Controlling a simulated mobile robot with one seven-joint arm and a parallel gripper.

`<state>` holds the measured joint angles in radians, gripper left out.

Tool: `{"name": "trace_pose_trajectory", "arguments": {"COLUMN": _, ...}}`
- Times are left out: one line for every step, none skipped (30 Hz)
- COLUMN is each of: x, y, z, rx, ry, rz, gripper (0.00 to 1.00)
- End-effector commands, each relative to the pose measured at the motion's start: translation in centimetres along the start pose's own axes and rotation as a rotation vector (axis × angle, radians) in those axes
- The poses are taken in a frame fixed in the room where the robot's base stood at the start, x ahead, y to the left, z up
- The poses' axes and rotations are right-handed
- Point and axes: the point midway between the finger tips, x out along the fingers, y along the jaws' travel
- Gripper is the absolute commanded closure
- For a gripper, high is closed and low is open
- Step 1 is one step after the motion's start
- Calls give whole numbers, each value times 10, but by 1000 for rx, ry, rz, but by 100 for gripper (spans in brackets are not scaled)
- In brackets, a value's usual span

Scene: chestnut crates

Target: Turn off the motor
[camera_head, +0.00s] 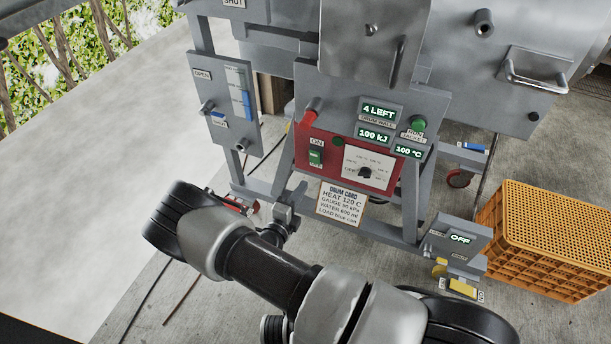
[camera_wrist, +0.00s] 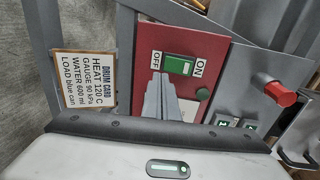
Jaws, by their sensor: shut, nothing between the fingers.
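The green rocker switch (camera_head: 315,157) sits on the red panel (camera_head: 335,150) of the grey machine, with ON above it and OFF below. In the wrist view the switch (camera_wrist: 179,66) lies sideways, OFF at its left and ON at its right. I cannot tell which side is pressed in. My gripper (camera_wrist: 160,80) is shut and empty, its fingertips in front of the red panel by the OFF label. They overlap the view just below the switch; contact cannot be told.
A dial (camera_head: 365,172), a red knob (camera_head: 311,112), a green button (camera_head: 419,124) and lit displays (camera_head: 378,111) sit near the switch. The drum card (camera_head: 341,203) hangs below.

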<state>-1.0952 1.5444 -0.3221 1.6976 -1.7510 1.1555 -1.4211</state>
Motion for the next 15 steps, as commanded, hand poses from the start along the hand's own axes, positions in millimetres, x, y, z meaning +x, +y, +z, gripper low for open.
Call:
{"name": "trace_pose_trajectory", "arguments": {"x": -12, "y": 2, "z": 0, "rx": -2, "ry": -3, "rz": 1, "gripper": 100}}
{"name": "trace_pose_trajectory", "arguments": {"x": -18, "y": 4, "z": 1, "rx": -1, "ry": -3, "rz": 0, "gripper": 100}}
{"name": "trace_pose_trajectory", "arguments": {"x": -26, "y": 6, "z": 1, "rx": 0, "ry": -2, "rz": 0, "gripper": 100}}
{"name": "trace_pose_trajectory", "arguments": {"x": -31, "y": 8, "z": 1, "rx": -1, "ry": -2, "rz": 1, "gripper": 100}}
{"name": "trace_pose_trajectory", "arguments": {"x": -36, "y": 10, "z": 0, "rx": -1, "ry": -2, "rz": 1, "gripper": 100}}
{"name": "trace_pose_trajectory", "arguments": {"x": -41, "y": 11, "z": 0, "rx": -1, "ry": -1, "rz": 0, "gripper": 100}}
{"name": "trace_pose_trajectory", "arguments": {"x": -44, "y": 12, "z": 0, "rx": 0, "ry": -1, "rz": 0, "gripper": 100}}
{"name": "trace_pose_trajectory", "arguments": {"x": -48, "y": 13, "z": 0, "rx": -1, "ry": -1, "rz": 0, "gripper": 100}}
{"name": "trace_pose_trajectory", "arguments": {"x": -51, "y": 15, "z": 0, "rx": -1, "ry": -1, "rz": 0, "gripper": 100}}
{"name": "trace_pose_trajectory", "arguments": {"x": -53, "y": 16, "z": 0, "rx": -1, "ry": -1, "rz": 0, "gripper": 100}}
{"name": "trace_pose_trajectory", "arguments": {"x": -55, "y": 16, "z": 0, "rx": 0, "ry": 0, "rz": 0, "gripper": 100}}
{"name": "trace_pose_trajectory", "arguments": {"x": -56, "y": 16, "z": 0, "rx": 0, "ry": 1, "rz": 0, "gripper": 100}}
{"name": "trace_pose_trajectory", "arguments": {"x": -57, "y": 17, "z": -1, "rx": 0, "ry": 1, "rz": 0, "gripper": 100}}
{"name": "trace_pose_trajectory", "arguments": {"x": -58, "y": 17, "z": -1, "rx": 0, "ry": 1, "rz": 0, "gripper": 100}}
{"name": "trace_pose_trajectory", "arguments": {"x": -58, "y": 17, "z": -1, "rx": 0, "ry": 1, "rz": 0, "gripper": 100}}
